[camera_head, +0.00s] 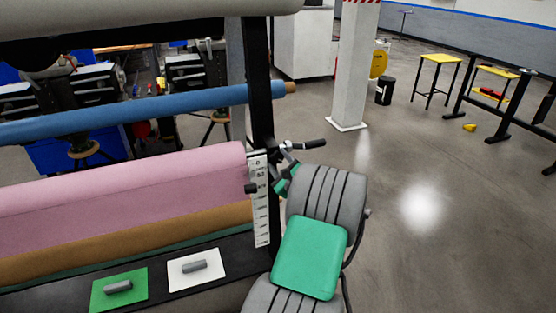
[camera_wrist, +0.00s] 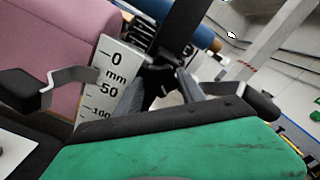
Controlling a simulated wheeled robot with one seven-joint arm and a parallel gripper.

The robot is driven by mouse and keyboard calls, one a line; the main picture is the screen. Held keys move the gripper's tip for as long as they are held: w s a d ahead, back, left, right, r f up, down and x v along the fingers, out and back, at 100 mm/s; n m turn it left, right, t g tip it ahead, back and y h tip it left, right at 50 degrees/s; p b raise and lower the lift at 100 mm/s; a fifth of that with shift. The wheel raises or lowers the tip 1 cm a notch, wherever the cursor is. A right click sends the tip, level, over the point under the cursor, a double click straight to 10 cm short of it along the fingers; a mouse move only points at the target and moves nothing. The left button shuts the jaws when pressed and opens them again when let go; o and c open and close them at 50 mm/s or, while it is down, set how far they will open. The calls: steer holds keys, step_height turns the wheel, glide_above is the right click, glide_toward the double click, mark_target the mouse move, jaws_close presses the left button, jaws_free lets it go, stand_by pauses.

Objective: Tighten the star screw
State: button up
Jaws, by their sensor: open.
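My gripper (camera_head: 283,166) is open beside the black upright post (camera_head: 258,95) of the roll stand, with its two dark fingers spread wide. In the wrist view, my gripper (camera_wrist: 140,90) has one finger at the left in front of the pink roll and one at the right. The post (camera_wrist: 187,30) shows between them. A white millimetre scale (camera_head: 261,222) is fixed by the post; it also shows in the wrist view (camera_wrist: 108,82), near the left finger. Dark parts lie between the fingers at the post, but I cannot tell a star screw among them. Nothing is visibly held.
A pink roll (camera_head: 120,195), a brown roll (camera_head: 130,240) and a blue roll (camera_head: 140,112) lie left of the post. Green (camera_head: 130,285) and white (camera_head: 205,268) plates with grey handles lie below.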

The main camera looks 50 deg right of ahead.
mark_target(276, 160)
steer(key=shift+o, duration=1.1)
steer(key=shift+a+f, duration=0.1)
steer(key=shift+f, duration=0.1)
steer(key=shift+o, duration=0.4)
steer(key=shift+s+a+f, duration=0.2)
steer(key=shift+s, duration=0.25)
steer(key=shift+o, duration=0.3)
steer(key=shift+s+a, duration=0.2)
steer(key=shift+s, duration=0.15)
steer(key=shift+s+a+r+b, duration=0.35)
steer(key=shift+s+a, duration=0.35)
steer(key=shift+s, duration=0.6)
steer(key=shift+s+a+r, duration=0.1)
steer(key=shift+a, duration=0.05)
steer(key=shift+c, duration=0.3)
